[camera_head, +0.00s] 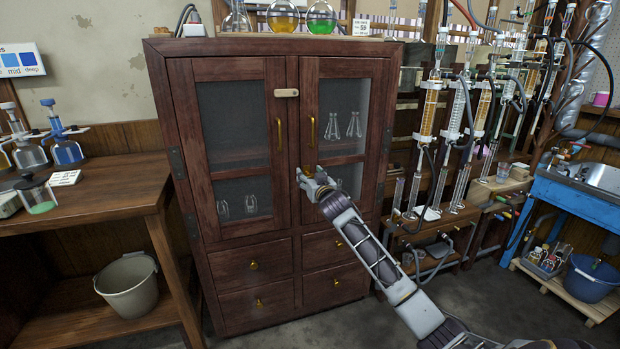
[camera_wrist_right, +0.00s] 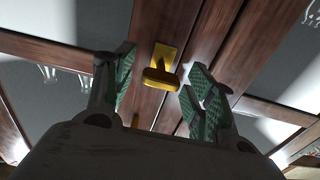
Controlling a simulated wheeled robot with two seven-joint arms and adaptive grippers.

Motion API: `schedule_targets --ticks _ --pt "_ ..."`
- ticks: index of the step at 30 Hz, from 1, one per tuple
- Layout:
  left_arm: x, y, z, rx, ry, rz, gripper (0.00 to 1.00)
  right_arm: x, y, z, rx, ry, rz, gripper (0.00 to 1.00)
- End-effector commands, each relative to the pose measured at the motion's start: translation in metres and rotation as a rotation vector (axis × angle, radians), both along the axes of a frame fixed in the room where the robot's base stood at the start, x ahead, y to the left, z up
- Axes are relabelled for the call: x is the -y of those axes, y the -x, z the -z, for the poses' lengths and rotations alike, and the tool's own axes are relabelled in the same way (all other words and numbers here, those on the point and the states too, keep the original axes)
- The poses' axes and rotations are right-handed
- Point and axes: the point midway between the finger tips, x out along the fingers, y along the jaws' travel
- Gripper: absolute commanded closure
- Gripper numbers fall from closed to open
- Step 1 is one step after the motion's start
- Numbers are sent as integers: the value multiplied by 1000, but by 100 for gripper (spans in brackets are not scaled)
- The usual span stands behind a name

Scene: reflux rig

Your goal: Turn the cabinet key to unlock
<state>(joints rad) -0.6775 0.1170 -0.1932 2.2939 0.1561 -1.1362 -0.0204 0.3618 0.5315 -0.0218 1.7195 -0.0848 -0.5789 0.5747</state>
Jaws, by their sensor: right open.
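The dark wooden cabinet (camera_head: 226,240) stands in the middle of the head view, with both glazed doors shut. In the right wrist view, a brass-yellow key (camera_wrist_right: 160,77) sits in front of a yellow lock plate (camera_wrist_right: 166,54) on the door frame. My right gripper (camera_head: 303,175) is at the meeting line of the doors, below the brass handles, and hides the key in the head view. In the wrist view, its green-padded fingers (camera_wrist_right: 157,68) are open, one on each side of the key, with visible gaps. My left gripper is not in view.
A pale latch (camera_head: 286,92) lies across the top of the doors. Brass handles (camera_head: 279,133) stand out above my gripper. Flasks (camera_head: 283,18) stand on top of the cabinet. Glass columns (camera_head: 430,105) crowd the right side. A bench (camera_head: 90,205) and a bucket (camera_head: 127,285) are at left.

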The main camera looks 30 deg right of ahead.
Motion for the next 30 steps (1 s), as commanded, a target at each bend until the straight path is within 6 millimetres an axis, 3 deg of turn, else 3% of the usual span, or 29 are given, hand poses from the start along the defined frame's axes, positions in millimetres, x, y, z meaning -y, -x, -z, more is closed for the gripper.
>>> schedule_targets --ticks 12,22,30 --pt "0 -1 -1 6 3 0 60 1 -2 0 0 0 0 46" --pt "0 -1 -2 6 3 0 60 1 -2 0 0 0 0 88" --pt "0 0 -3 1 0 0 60 1 -2 0 -2 8 1 91"
